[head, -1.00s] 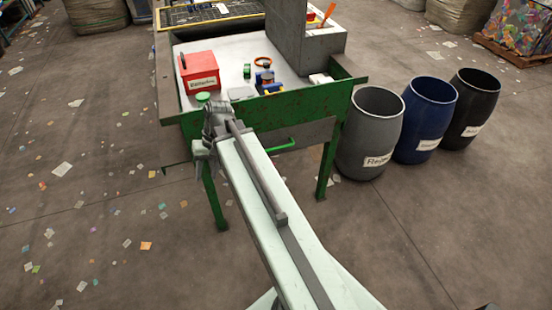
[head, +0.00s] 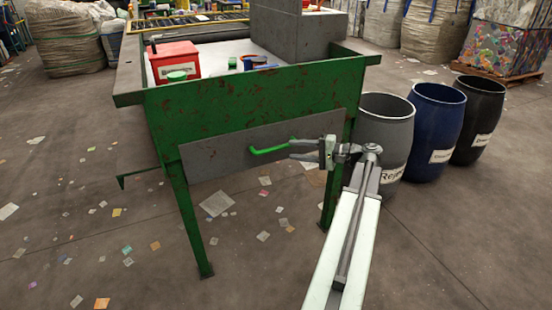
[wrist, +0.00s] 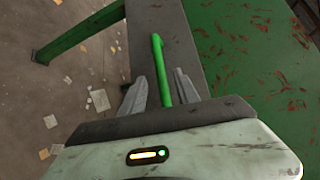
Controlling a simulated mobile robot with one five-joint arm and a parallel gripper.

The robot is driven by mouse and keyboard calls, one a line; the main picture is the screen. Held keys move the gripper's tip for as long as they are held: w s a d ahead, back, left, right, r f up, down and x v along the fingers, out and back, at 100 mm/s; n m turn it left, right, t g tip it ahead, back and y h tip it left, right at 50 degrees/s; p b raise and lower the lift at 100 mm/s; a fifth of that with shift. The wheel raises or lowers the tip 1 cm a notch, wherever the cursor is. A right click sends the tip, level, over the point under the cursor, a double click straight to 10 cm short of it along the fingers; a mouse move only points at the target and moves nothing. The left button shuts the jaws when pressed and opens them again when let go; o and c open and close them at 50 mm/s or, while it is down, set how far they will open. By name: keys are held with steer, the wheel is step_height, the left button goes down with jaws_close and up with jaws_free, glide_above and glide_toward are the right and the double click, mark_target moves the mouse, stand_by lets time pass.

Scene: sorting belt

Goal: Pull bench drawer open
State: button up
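The bench drawer (head: 215,155) has a plain grey front under the green bench top's apron and appears shut. Its green bar handle (head: 268,150) runs sideways across the drawer front. My gripper (head: 293,149) is at the right end of the handle, with its fingers pointing left in the head view. In the wrist view, the handle (wrist: 158,60) runs between the two grey fingers of my gripper (wrist: 160,78). The fingers stand apart with narrow gaps beside the handle. I cannot tell whether either finger touches it.
The green bench (head: 250,100) carries a red box (head: 173,62) and a grey block. Grey (head: 384,130), blue (head: 434,125) and black (head: 480,115) barrels stand at the right, close to my arm. The floor in front is open, with scattered paper scraps.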

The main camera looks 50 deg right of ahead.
mark_target(280, 149)
steer(key=b+x, duration=0.1)
steer(key=x, duration=0.6)
steer(key=shift+w+a, duration=0.1)
steer(key=shift+w, duration=0.2)
jaws_close()
stand_by(1.1)
